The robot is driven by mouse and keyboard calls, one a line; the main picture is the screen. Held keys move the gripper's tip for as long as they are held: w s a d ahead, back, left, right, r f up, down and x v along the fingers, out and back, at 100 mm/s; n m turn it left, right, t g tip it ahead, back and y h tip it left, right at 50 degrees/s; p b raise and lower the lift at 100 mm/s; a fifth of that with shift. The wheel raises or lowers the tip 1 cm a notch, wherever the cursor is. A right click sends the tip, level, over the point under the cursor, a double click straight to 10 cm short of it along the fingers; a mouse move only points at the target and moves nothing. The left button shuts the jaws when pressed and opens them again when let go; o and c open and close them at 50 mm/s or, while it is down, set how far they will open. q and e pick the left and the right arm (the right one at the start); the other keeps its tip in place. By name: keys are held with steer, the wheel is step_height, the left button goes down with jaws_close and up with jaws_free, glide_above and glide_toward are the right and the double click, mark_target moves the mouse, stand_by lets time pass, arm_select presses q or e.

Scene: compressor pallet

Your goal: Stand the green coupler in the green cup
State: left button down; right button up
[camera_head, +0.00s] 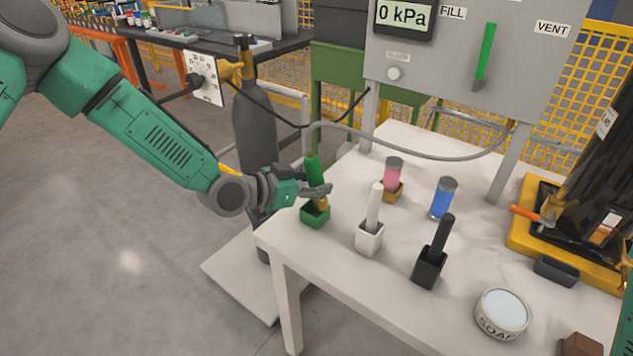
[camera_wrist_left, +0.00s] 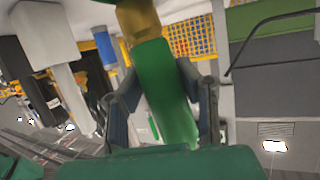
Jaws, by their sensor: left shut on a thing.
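The green coupler (camera_head: 315,170) has a green body and a brass-coloured lower end. My left gripper (camera_head: 318,190) is shut on it at the left front of the white table. The coupler is close to upright, tilted slightly. The green cup (camera_head: 315,215) stands on the table directly below it. The brass end is at the cup's mouth; whether it is inside the cup I cannot tell. In the left wrist view the coupler (camera_wrist_left: 165,95) lies between both fingers, and its brass end (camera_wrist_left: 137,20) points to the top of the picture.
On the white table (camera_head: 345,270) stand a white cup (camera_head: 369,240) with a white coupler, a black cup (camera_head: 428,271) with a black one, a pink-filled jar (camera_head: 393,173), a blue jar (camera_head: 442,198) and a soap tin (camera_head: 502,313). A dark gas cylinder (camera_head: 256,125) stands behind my left gripper.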

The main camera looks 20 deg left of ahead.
arm_select(q)
steer(key=c, duration=1.1)
jaws_free()
steer(key=f, duration=0.2)
steer(key=shift+s+a+f+g+y, duration=0.1)
steer(key=shift+s+f+g+y, duration=0.2)
steer(key=shift+s, duration=0.1)
steer(key=shift+w+f, duration=0.2)
steer(key=shift+w, duration=0.2)
steer(key=shift+w+a+r, duration=0.1)
steer(key=shift+s+a+r, duration=0.35)
steer(key=shift+a, duration=0.05)
steer(key=v, duration=0.7)
steer(key=shift+s+a+f, duration=0.1)
steer(key=shift+a+f, duration=0.1)
steer(key=shift+a, duration=0.05)
arm_select(e)
steer(key=shift+w+a, duration=0.2)
steer(key=shift+w, duration=0.05)
arm_select(q)
steer(key=shift+d, duration=0.15)
arm_select(e)
steer(key=shift+w+d+f, duration=0.1)
steer(key=shift+f, duration=0.05)
arm_select(q)
steer(key=shift+r, duration=0.15)
